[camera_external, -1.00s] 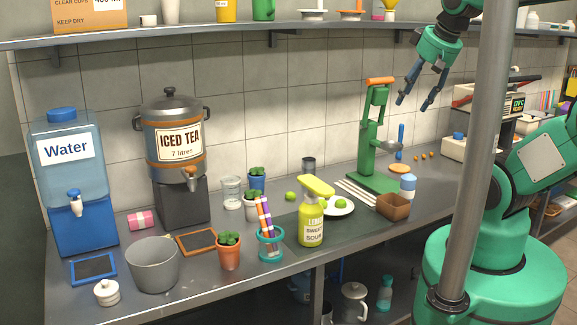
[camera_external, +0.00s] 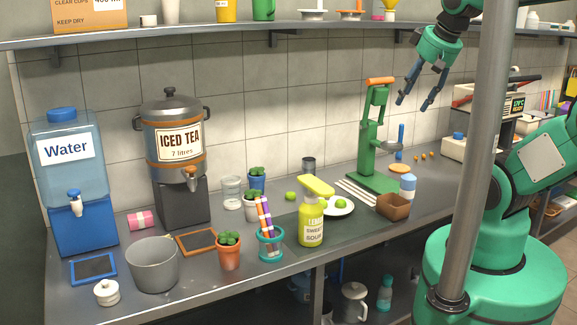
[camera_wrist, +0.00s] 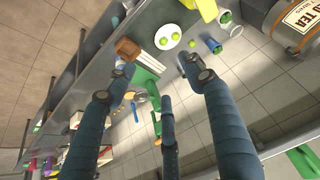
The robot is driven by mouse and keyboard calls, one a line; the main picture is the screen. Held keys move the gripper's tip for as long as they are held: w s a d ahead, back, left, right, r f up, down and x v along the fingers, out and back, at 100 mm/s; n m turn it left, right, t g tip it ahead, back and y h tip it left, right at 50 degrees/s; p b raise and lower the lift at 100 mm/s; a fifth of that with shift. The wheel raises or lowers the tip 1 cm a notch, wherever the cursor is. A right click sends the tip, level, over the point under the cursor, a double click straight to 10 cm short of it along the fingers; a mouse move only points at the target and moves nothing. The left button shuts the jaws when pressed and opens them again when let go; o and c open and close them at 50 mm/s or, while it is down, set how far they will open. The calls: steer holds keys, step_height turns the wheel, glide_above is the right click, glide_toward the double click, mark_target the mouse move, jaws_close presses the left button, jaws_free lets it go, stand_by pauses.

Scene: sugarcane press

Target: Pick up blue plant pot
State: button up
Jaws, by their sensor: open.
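The blue plant pot (camera_external: 257,182) holds a small green plant and stands on the counter, right of the iced tea dispenser and behind a white plant pot (camera_external: 251,212) that hides part of it. In the wrist view, a blue pot with a green plant (camera_wrist: 212,45) shows at the upper right, beyond the fingers. My gripper (camera_external: 416,102) is open and empty.
The green press (camera_external: 374,150) stands right of the pot. The yellow soap bottle (camera_external: 312,222), pen cup (camera_external: 270,245) and orange plant pot (camera_external: 229,255) stand in front. A glass jar (camera_external: 231,192) is just left of the blue pot. A shelf (camera_external: 300,27) runs above the counter.

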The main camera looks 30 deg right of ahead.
steer(key=o, duration=0.7)
steer(key=shift+c, duration=0.2)
steer(key=shift+w, duration=0.1)
steer(key=w+a+f+n+y, duration=0.15)
steer(key=w+a, duration=0.25)
steer(key=w, duration=1.2)
steer(key=w+a+f+n, duration=0.2)
steer(key=w+a, duration=0.1)
steer(key=w, duration=1.3)
steer(key=w+a+f+n, duration=0.1)
steer(key=w+a+f, duration=0.3)
steer(key=w+f, duration=0.8)
steer(key=w+a+f+n+g, duration=0.1)
steer(key=w+a+f, duration=0.3)
steer(key=w+f, duration=0.8)
step_height(320, 180, down, 3)
steer(key=shift+w+r+g+y, duration=0.1)
steer(key=shift+w+g+y, duration=0.15)
steer(key=shift+g+y, duration=0.1)
